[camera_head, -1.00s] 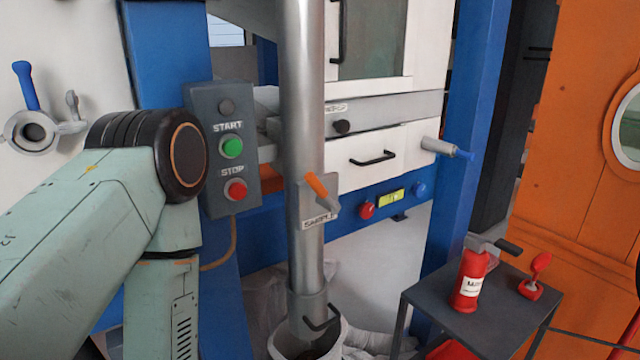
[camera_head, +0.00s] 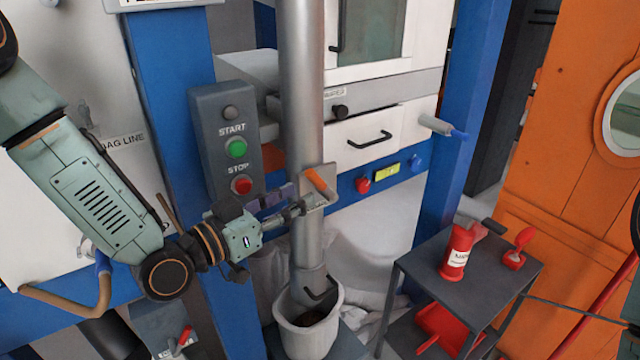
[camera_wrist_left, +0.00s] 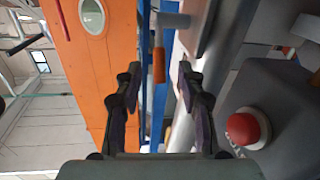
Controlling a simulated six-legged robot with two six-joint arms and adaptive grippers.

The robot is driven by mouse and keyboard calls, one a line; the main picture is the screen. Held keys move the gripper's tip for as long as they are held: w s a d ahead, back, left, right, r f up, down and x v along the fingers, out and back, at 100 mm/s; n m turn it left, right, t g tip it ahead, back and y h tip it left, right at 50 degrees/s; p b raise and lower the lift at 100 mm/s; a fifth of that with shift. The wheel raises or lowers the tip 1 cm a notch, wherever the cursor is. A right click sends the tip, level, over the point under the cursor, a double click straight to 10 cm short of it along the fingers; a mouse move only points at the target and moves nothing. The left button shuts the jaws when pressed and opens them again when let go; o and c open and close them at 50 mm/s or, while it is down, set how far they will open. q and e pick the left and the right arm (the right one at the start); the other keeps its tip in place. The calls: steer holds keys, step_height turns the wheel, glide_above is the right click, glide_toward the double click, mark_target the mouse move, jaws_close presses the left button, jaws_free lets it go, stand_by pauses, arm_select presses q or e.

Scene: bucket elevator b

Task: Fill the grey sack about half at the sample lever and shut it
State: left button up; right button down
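The sample lever (camera_head: 318,182) has an orange handle on a metal plate on the vertical pipe (camera_head: 303,110). It also shows in the left wrist view (camera_wrist_left: 159,66), seen between the finger ends. My left gripper (camera_head: 297,198) is open and empty, just left of the lever in the head view; contact cannot be told. A pale grey open-topped container (camera_head: 308,336), which may be the grey sack, sits under the pipe's lower end with dark material inside. A dark hook-shaped handle (camera_head: 320,293) is at the pipe's bottom. My right gripper is not in view.
A control box with a green START button (camera_head: 236,148) and red STOP button (camera_head: 241,185) is close behind my left gripper. A blue post (camera_head: 470,120) stands behind.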

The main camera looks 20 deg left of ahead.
mark_target(320, 185)
arm_select(q)
steer(key=shift+b+x, duration=0.4)
steer(key=shift+x, duration=3)
steer(key=shift+c, duration=0.3)
jaws_close()
